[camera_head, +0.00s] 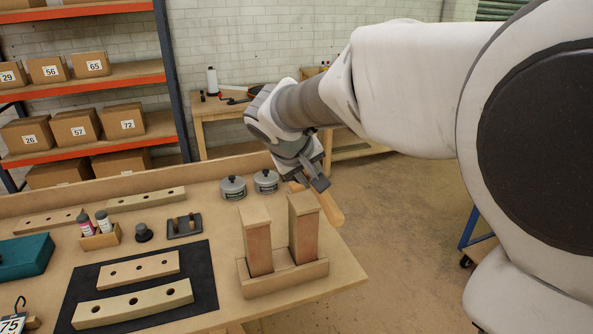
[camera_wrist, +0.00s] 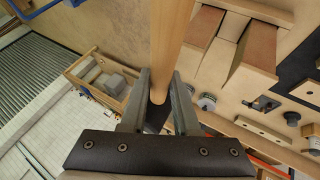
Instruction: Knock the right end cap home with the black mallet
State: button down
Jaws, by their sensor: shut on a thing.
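My gripper (camera_head: 316,180) is above the right end of the bench, behind the two upright wooden blocks. In the wrist view its fingers (camera_wrist: 161,78) are shut on a light wooden handle (camera_wrist: 172,40), which I take to be the mallet's. The handle (camera_head: 329,205) also shows in the head view, just right of the right upright. I cannot make out a black mallet head in either view. The left upright (camera_head: 257,247) and right upright (camera_head: 304,235) stand in a wooden base (camera_head: 285,282). I cannot single out the right end cap for certain.
A black mat (camera_head: 205,276) with two drilled wooden strips lies left of the base. Two grey tins (camera_head: 233,188) stand behind. A bottle holder (camera_head: 100,238) and teal box (camera_head: 25,257) are farther left. Open floor (camera_head: 390,220) lies right of the bench (camera_head: 338,274).

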notch_tip(320, 180, down, 6)
jog(key=b, duration=0.6)
jog(key=shift+r+p, duration=2.1)
jog(key=shift+r, duration=1.05)
jog(key=shift+f, duration=0.1)
notch_tip(320, 180, down, 6)
jog(key=b, duration=0.6)
notch_tip(320, 180, up, 4)
jog(key=p, duration=0.2)
jog(key=shift+f+p, duration=0.15)
jog(key=shift+p, duration=0.25)
jog(key=shift+f, duration=0.1)
